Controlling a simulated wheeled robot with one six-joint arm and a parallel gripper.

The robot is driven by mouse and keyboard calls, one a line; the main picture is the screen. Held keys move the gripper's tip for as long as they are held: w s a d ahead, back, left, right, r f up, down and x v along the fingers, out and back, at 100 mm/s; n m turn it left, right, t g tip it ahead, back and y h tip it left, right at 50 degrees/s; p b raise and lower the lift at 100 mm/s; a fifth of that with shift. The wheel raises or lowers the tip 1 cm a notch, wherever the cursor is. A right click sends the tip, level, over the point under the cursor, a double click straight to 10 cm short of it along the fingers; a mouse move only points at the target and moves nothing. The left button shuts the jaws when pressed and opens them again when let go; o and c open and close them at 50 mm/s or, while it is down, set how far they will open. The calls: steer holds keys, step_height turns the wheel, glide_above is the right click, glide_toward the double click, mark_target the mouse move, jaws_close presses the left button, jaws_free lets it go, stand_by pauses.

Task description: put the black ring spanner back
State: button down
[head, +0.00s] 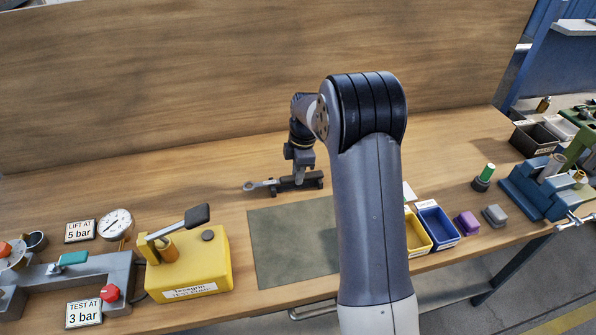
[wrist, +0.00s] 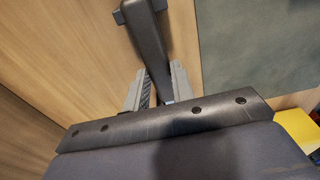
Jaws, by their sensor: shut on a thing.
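The ring spanner (head: 262,185) shows in the head view as a grey-looking ring end and a short length of shank, pointing left from under my gripper. A low black bar-shaped rest (head: 309,182) with feet lies on the bench beside it and runs to the right. My gripper (head: 299,176) is low over the bench, shut on the spanner's handle. In the wrist view the gripper fingers (wrist: 157,92) stand either side of the black bar's near end (wrist: 149,45). The ring end is hidden there, and I cannot tell whether the spanner is seated on the rest.
A green mat (head: 292,240) lies in front. A yellow test unit (head: 190,263) with a lever stands front left, beside a pressure gauge (head: 116,223). Yellow (head: 416,232) and blue (head: 437,228) bins stand to the right. The wooden back panel (head: 240,80) rises behind. Bare bench lies left of the spanner.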

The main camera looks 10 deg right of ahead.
steer(key=c, duration=1.1)
jaws_free()
steer(key=shift+o, duration=0.4)
steer(key=o, duration=0.4)
steer(key=shift+r, duration=0.15)
steer(key=shift+d+r+p, duration=0.2)
steer(key=shift+r+p, duration=0.8)
steer(key=shift+r, duration=0.45)
steer(key=shift+d+r+p, duration=0.15)
steer(key=shift+r+p, duration=0.85)
steer(key=shift+r, duration=0.45)
steer(key=r, duration=0.7)
steer(key=d+r+b, duration=0.1)
steer(key=r, duration=0.2)
steer(key=shift+d+r, duration=0.1)
steer(key=shift+r, duration=0.25)
